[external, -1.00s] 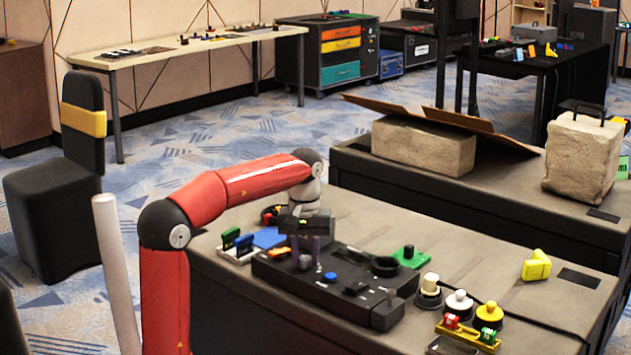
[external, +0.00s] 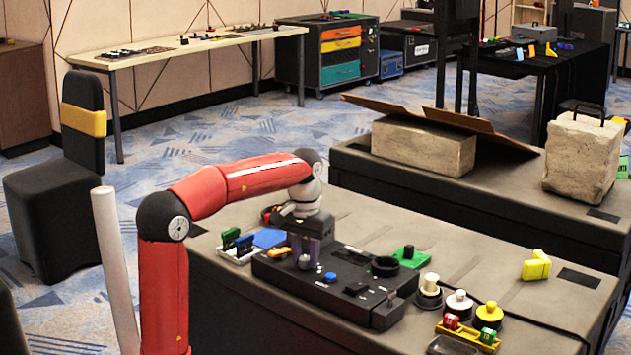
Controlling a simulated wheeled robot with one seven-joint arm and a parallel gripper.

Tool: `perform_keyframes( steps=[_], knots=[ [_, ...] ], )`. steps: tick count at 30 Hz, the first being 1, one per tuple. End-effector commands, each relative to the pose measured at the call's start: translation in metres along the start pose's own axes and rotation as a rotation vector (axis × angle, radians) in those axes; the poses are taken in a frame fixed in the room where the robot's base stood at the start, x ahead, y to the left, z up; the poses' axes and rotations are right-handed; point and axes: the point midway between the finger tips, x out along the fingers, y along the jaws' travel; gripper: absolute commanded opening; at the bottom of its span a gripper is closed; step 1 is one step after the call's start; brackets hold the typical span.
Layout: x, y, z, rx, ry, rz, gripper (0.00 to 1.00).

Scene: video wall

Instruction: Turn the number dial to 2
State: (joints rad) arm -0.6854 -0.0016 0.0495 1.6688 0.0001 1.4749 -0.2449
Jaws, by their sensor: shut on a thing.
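The black control panel (external: 345,295) lies on the dark table, with several knobs and switches on its top. My gripper (external: 306,264) points down over the panel's left back part. Its fingers are shut on the number dial, which the fingers and hand mostly hide. The dial's numbers and pointer cannot be read at this size. A blue knob (external: 330,277) sits on the panel just right of my fingers, apart from them.
White and yellow knobbed pieces (external: 459,303) are farther right. A tray with green and blue blocks (external: 236,240) is at left.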

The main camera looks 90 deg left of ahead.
Motion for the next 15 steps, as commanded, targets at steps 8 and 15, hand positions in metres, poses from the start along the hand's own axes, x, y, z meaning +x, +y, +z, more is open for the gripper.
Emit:
perform_keyframes(
  steps=[8, 15],
  knots=[
    [-0.0004, 0.0001, -0.0002, -0.001, 0.002, 0.001, 0.06],
    [-0.0003, 0.0, -0.0001, -0.001, 0.001, 0.001, 0.5]
  ],
)
